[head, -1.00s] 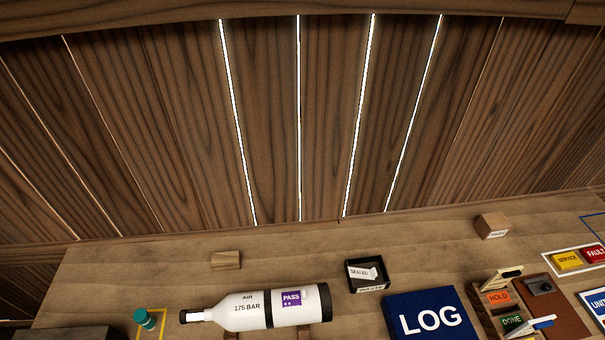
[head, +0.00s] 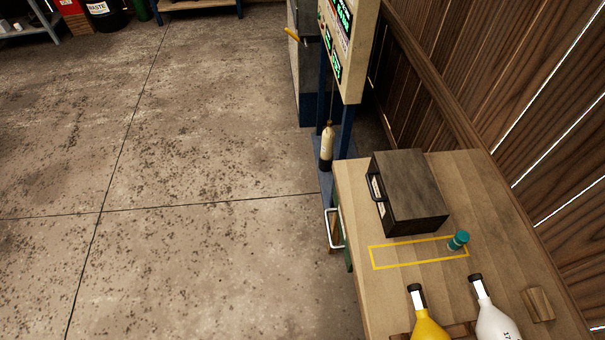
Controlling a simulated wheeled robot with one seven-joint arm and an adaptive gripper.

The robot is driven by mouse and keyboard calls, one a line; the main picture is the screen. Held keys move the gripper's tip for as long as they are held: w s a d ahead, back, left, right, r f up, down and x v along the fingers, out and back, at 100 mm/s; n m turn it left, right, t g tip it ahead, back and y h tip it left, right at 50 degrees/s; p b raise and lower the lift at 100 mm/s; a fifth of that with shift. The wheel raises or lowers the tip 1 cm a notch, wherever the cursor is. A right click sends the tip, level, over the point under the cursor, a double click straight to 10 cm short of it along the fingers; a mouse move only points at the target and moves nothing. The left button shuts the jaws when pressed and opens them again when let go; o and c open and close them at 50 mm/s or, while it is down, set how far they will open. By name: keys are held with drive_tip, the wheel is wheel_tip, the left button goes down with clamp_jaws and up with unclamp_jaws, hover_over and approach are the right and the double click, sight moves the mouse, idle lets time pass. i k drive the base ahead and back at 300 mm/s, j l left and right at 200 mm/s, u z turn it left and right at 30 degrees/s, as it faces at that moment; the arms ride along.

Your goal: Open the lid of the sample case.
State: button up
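The sample case is most likely the dark grey box (head: 412,182) at the far end of the wooden bench in the head view. Its lid looks shut. A black handle and a pale label are on its left side. My gripper is not in view.
The bench (head: 480,190) carries a yellow outlined rectangle (head: 400,265), a teal-capped vial (head: 458,240), a yellow bottle (head: 427,328), a white bottle (head: 493,322) and a wooden block (head: 538,304). A panel stand (head: 345,60) rises behind the bench. The concrete floor (head: 180,200) at left is open.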

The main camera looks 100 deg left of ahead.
sight(411, 192)
drive_tip(key=u, duration=2.65)
drive_tip(key=i+j, duration=0.3)
drive_tip(key=i, duration=0.15)
drive_tip(key=i+j, duration=0.3)
drive_tip(key=i, duration=0.2)
drive_tip(key=u, duration=0.05)
